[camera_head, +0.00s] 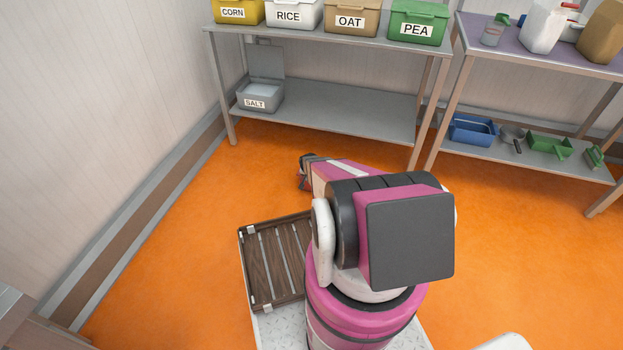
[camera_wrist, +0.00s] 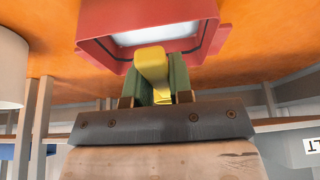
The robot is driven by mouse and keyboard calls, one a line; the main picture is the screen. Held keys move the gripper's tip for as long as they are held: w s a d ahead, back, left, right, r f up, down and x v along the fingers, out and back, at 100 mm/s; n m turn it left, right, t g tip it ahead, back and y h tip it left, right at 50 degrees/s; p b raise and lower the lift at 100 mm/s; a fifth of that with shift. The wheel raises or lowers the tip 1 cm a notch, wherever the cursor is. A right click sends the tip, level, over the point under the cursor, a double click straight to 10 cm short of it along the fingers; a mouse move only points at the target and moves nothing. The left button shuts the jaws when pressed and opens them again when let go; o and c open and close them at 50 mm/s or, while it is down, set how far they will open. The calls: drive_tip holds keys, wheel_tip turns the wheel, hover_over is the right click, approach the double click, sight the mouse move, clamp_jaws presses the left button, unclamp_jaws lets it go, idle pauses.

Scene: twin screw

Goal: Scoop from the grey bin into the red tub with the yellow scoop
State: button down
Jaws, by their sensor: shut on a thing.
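The grey bin (camera_head: 273,99), labelled SALT, stands with its lid up on the lower shelf at the back left in the head view. Pale contents show inside it. In the wrist view my gripper (camera_wrist: 155,86) has its green fingers shut on a yellow handle, which I take as the yellow scoop (camera_wrist: 152,62). A red box-shaped thing (camera_wrist: 90,40), perhaps the red tub, lies just beyond the fingertips, with a pale interior. The yellow piece overlaps its rim; I cannot tell whether they are joined. In the head view my arm hides most of what the gripper holds.
CORN, RICE, OAT and PEA bins stand on the upper shelf (camera_head: 335,38). The right rack (camera_head: 520,155) holds a blue tub (camera_head: 472,131), a green tub (camera_head: 549,146) and other tools low down. A slatted wooden tray (camera_head: 275,262) lies beside my arm. Orange floor is open before the shelf.

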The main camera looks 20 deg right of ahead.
drive_tip(key=shift+r, duration=3.3)
drive_tip(key=shift+a+r, duration=0.1)
drive_tip(key=shift+r, duration=0.3)
drive_tip(key=s+a+r+n+y, duration=0.1)
drive_tip(key=a+r, duration=0.4)
drive_tip(key=r, duration=1.2)
drive_tip(key=s+a+r+n, duration=0.3)
drive_tip(key=a+r, duration=0.1)
drive_tip(key=r, duration=1.4)
drive_tip(key=s+a+r+n+y, duration=0.1)
drive_tip(key=a+r, duration=0.4)
drive_tip(key=r, duration=1.2)
drive_tip(key=shift+s+a+r+n+t+y, duration=0.3)
drive_tip(key=shift+s+r+n+t, duration=0.1)
drive_tip(key=shift+s+n, duration=0.5)
drive_tip(key=shift+s, duration=0.1)
